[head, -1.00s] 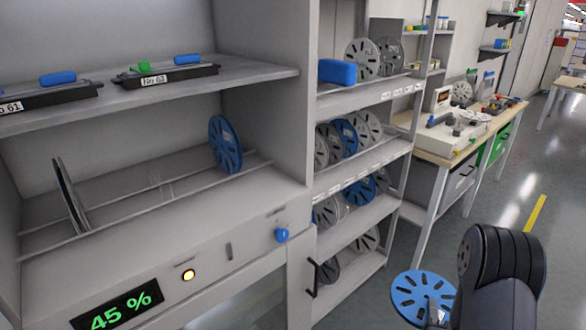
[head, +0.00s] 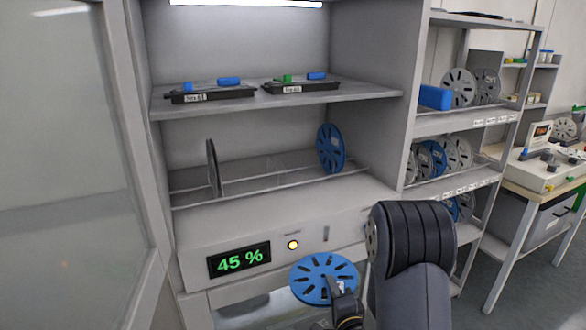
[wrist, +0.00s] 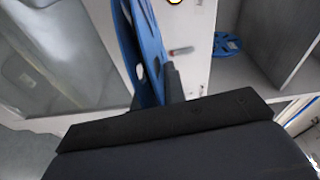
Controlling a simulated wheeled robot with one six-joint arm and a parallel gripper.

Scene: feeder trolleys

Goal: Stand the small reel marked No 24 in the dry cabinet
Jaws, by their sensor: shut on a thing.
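My gripper (head: 340,288) is shut on a blue slotted reel (head: 318,277), held in front of the cabinet below its control panel. The held reel fills the upper middle of the wrist view (wrist: 150,50); no number can be read on it. The dry cabinet (head: 300,222) stands open ahead. In its lower bay, a grey reel (head: 213,168) stands upright at the left of the wire rack (head: 265,180), and another blue reel (head: 330,149) stands at the right. The rack between them is free. That blue reel also shows in the wrist view (wrist: 228,44).
The cabinet's upper shelf (head: 350,92) bears two black trays with labels. The open glass door (head: 75,160) is on the left. The panel display (head: 239,260) reads 45 %. A reel rack (head: 455,122) and a workbench (head: 530,180) stand on the right.

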